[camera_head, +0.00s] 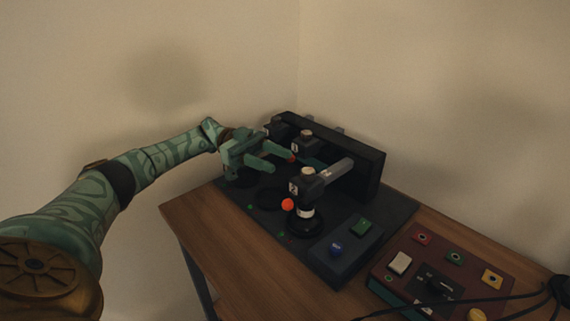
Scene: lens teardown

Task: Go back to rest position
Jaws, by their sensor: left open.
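My left gripper (278,158) is open, its two green fingers apart above the dark station board (315,262) on the wooden table. The fingers point right, toward the black upright housing (365,167). I see nothing held between them. A lens stand with a grey arm (334,173) and a tan cap stands in front of the housing, right of the gripper. A second capped unit (305,137) stands behind the fingers. The left wrist hides part of the board's left end. My right gripper is not in view.
A dark red control panel (408,239) and black cables (535,295) lie at right. The table's front left (215,240) is bare.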

